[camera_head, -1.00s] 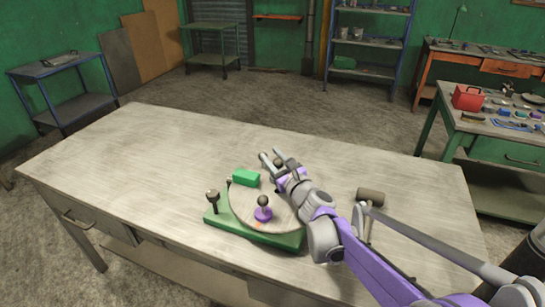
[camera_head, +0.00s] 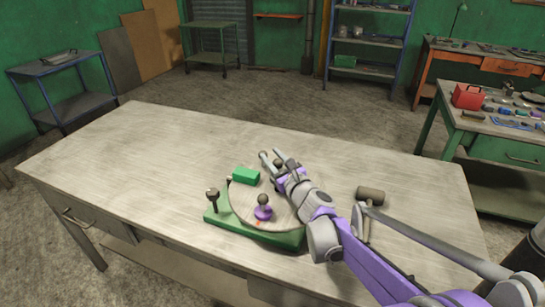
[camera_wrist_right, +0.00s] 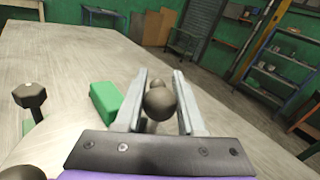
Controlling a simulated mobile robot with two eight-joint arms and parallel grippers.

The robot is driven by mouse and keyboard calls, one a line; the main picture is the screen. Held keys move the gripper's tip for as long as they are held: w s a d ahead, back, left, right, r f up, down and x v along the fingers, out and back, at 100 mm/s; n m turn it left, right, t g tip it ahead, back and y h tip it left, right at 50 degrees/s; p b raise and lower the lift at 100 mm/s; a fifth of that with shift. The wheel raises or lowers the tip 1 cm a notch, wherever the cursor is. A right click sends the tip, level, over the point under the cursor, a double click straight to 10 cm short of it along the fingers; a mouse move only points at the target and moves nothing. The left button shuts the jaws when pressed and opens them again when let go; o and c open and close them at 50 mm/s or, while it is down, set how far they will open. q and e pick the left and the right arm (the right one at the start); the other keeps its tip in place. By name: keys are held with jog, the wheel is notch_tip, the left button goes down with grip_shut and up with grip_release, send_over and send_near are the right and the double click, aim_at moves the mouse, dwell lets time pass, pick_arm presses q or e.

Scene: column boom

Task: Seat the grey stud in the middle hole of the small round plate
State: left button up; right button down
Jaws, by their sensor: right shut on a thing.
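The round plate (camera_head: 243,199) is pale and lies flat on a green base (camera_head: 232,227). A dark grey ball-topped knob with a purple foot (camera_head: 263,213) stands upright near its middle. My right gripper (camera_head: 272,156) reaches over the plate's far right edge. In the right wrist view its two fingers are shut on a dark ball-headed piece (camera_wrist_right: 160,101). The fingers hide most of its stem, and I cannot tell whether it is the grey stud. The middle hole cannot be made out. My left gripper is out of view.
A green block (camera_head: 246,175) lies at the plate's far left edge. A dark-headed post (camera_head: 213,195) stands at the base's left corner. The left half of the table (camera_head: 130,160) is clear.

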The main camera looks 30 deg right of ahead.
jog(key=shift+f+b, duration=1.3)
jog(key=shift+f, duration=0.8)
jog(key=c, duration=0.8)
grip_release()
jog(key=shift+r, duration=0.1)
notch_tip(320, 180, up, 8)
jog(key=p, duration=0.6)
jog(key=shift+f, duration=0.25)
jog(key=o, duration=0.6)
